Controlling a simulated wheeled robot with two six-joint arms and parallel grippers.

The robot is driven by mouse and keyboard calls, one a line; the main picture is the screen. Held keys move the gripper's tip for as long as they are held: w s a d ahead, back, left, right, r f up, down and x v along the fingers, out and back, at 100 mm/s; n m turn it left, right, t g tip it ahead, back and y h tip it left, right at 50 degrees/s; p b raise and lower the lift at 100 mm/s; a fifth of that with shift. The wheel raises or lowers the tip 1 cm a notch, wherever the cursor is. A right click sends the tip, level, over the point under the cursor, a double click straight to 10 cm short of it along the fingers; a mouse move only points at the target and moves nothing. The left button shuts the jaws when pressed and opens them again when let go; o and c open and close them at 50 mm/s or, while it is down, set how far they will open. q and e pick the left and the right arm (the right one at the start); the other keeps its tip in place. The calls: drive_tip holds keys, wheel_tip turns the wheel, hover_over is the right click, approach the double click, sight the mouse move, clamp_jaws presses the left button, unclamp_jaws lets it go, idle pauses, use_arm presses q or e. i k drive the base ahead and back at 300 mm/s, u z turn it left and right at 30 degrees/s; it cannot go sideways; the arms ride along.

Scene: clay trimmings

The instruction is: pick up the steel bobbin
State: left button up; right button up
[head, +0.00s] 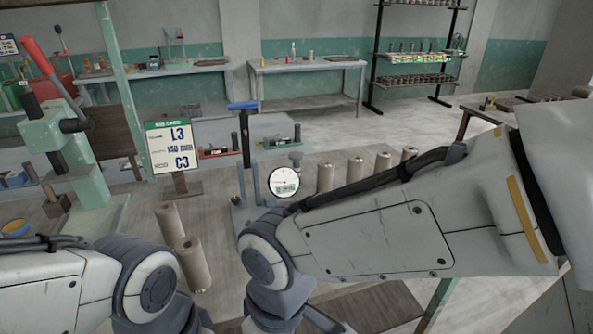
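No piece in the head view can be clearly told as a steel bobbin. Several tan cylinders stand in a row on the bench, among them a left one (325,178) and one beside it (355,170), partly hidden behind my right arm. Two more tan cylinders, a rear one (170,224) and a front one (194,262), stand near my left arm. My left arm reaches in from the lower left and my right arm crosses from the right. Both bend down out of the bottom of the frame, and neither gripper shows.
A round dial gauge (284,182) stands mid-bench beside a blue-handled upright tool (245,135). A sign card (171,147) reads L3 and C3. A green press (65,140) with a red lever stands left. Shelves and tables line the back; open floor lies between.

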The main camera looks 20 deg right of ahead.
sight(295, 157)
drive_tip(key=z, duration=1.75)
drive_tip(key=i, duration=1.4)
drive_tip(key=u, duration=2.3)
drive_tip(key=i, duration=0.5)
